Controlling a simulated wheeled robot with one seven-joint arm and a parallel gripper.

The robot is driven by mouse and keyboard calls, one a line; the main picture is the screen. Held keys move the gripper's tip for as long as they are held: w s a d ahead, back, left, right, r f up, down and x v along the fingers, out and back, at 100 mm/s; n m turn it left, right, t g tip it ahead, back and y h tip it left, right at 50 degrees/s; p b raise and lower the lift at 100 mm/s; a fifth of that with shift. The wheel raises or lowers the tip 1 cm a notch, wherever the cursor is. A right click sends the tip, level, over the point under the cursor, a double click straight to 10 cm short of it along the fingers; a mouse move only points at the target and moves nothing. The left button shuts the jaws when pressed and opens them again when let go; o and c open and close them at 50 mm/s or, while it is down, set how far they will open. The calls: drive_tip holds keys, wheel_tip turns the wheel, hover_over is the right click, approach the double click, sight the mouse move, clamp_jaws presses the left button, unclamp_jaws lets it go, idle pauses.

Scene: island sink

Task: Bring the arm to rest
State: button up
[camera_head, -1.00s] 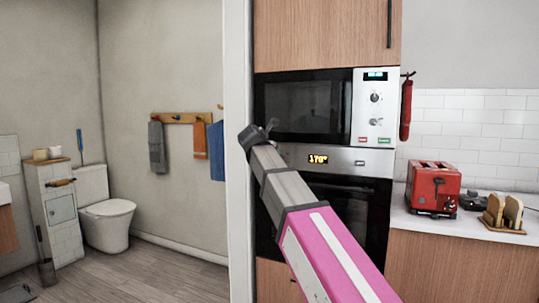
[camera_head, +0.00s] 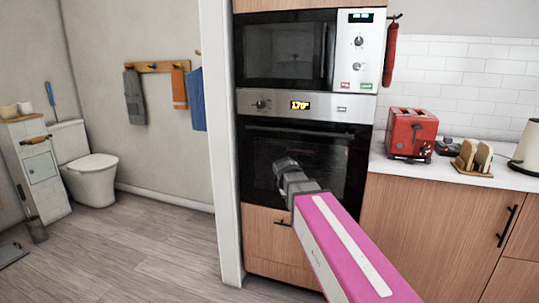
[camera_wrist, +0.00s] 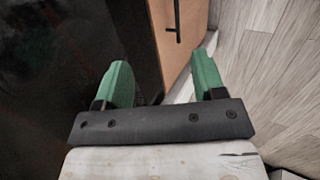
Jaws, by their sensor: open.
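My arm reaches up from the lower right in the head view, a pink link with a white stripe and a grey end in front of the oven (camera_head: 300,165). The fingers cannot be made out there. In the wrist view, my gripper (camera_wrist: 165,85) shows two green fingers standing apart, with nothing between them. Beyond them are a dark glossy surface on the left, a wooden cabinet front with a black handle (camera_wrist: 178,20), and the wood floor on the right.
A microwave (camera_head: 290,50) sits above the oven. A red toaster (camera_head: 411,133), a toast rack with bread (camera_head: 474,157) and a kettle (camera_head: 527,150) stand on the white counter (camera_head: 440,176) at right. A white wall edge (camera_head: 222,150) is left of the oven. The floor (camera_head: 140,250) at left is open.

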drive_tip(key=s+d+f+m+g+y, duration=0.1)
drive_tip(key=s+d+f+m+g, duration=0.1)
drive_tip(key=s+d+f+m, duration=0.2)
drive_tip(key=s+d+f+m+g+y, duration=0.1)
drive_tip(key=s+d+f+m+g, duration=0.2)
drive_tip(key=s+f+m, duration=0.7)
drive_tip(key=s+d+f, duration=0.2)
drive_tip(key=s+f, duration=0.2)
drive_tip(key=f, duration=0.2)
drive_tip(key=shift+d+f+y, duration=0.2)
drive_tip(key=shift+f+y, duration=0.2)
drive_tip(key=shift+c, duration=0.3)
